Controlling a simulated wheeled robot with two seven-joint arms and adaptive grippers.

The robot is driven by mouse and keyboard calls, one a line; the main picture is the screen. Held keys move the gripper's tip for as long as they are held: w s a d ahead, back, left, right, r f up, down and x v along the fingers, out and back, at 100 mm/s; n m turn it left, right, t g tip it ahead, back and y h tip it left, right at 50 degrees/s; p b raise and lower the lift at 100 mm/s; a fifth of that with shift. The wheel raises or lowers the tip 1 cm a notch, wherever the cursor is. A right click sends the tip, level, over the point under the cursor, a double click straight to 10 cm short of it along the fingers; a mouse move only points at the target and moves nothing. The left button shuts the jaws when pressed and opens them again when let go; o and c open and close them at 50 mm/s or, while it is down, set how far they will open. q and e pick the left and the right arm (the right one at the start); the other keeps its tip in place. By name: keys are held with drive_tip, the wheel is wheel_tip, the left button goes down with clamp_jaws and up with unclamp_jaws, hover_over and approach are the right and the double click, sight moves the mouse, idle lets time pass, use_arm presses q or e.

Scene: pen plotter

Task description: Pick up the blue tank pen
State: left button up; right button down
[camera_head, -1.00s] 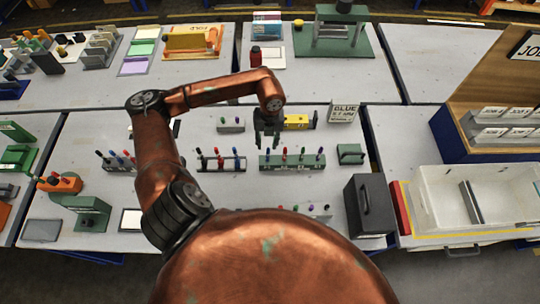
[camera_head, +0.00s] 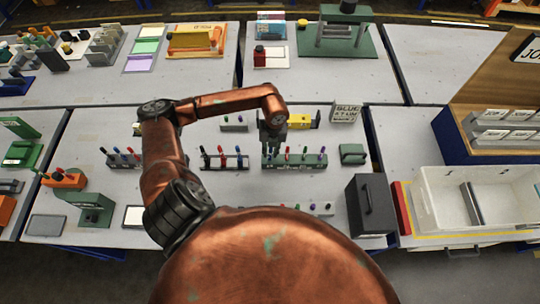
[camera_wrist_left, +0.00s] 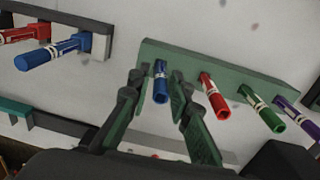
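A green rack (camera_head: 310,163) in the middle of the near table holds a row of upright pens. In the left wrist view the rack (camera_wrist_left: 225,78) holds a blue pen (camera_wrist_left: 161,84), a red pen (camera_wrist_left: 214,97), a green pen (camera_wrist_left: 262,108) and a purple pen (camera_wrist_left: 297,121). My left gripper (camera_head: 271,148) is over the rack's left end and hides the blue pen in the head view. In the wrist view its open fingers (camera_wrist_left: 159,85) stand on either side of the blue pen; contact cannot be told. My right gripper is out of view.
A dark rack (camera_head: 224,167) to the left holds another blue pen (camera_wrist_left: 45,55) and a red one. A yellow block (camera_head: 299,121) and a sign (camera_head: 346,113) stand behind the green rack. A dark box (camera_head: 371,206) is at the front right.

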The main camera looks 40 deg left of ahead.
use_arm(q)
clamp_jaws()
drive_tip(key=shift+r, duration=0.15)
